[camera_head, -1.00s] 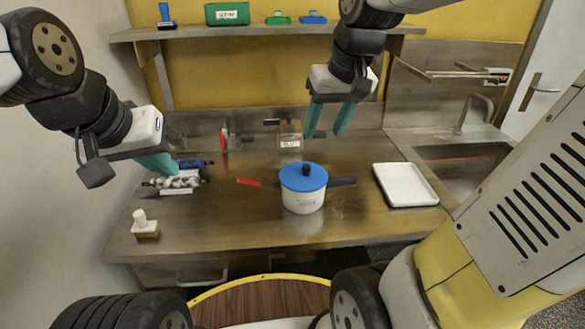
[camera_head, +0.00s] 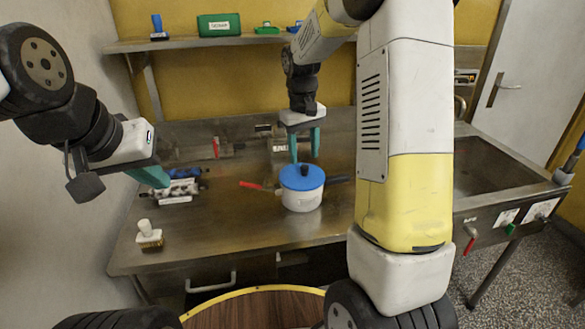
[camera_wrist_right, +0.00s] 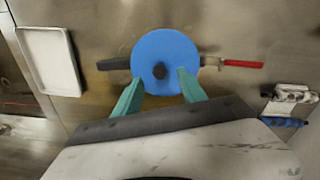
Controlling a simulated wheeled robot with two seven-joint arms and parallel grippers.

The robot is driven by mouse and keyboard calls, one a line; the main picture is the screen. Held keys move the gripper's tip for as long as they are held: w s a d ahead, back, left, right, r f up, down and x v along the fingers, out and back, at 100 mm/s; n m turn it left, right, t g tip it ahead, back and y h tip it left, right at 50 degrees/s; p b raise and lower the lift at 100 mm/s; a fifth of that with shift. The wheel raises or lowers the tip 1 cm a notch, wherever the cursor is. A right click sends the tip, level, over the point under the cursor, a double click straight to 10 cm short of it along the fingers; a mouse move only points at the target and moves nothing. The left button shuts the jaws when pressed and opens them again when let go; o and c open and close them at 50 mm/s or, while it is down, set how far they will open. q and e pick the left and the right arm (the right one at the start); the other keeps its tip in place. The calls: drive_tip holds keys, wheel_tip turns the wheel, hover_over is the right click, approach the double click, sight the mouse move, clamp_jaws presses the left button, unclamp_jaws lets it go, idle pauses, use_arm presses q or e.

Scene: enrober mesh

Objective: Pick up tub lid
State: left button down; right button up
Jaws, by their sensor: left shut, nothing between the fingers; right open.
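The blue tub lid (camera_head: 288,178) with its dark knob (camera_head: 304,170) sits on the white tub (camera_head: 302,201) on the steel table. In the right wrist view the lid (camera_wrist_right: 165,47) is a blue disc with its knob (camera_wrist_right: 160,71) near the lower middle. My right gripper (camera_head: 305,158) is open and empty, pointing down just behind and above the lid. In the wrist view its fingers (camera_wrist_right: 158,81) appear on either side of the knob, and I cannot tell the remaining height. My left gripper (camera_head: 163,181) is shut and empty, at the far left.
A red-handled tool (camera_head: 250,185) and a dark handle (camera_head: 338,179) show beside the tub. Metal parts (camera_head: 178,192) and a brush (camera_head: 148,235) lie at the left. A white tray (camera_wrist_right: 50,60) lies on the table. A shelf (camera_head: 200,42) runs along the back wall.

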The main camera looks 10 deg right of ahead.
sight(304, 166)
drive_tip(key=shift+d+f, duration=0.1)
drive_tip(key=shift+f, duration=1.8)
clamp_jaws()
drive_tip(key=shift+w+r, duration=0.1)
drive_tip(key=shift+r, duration=0.05)
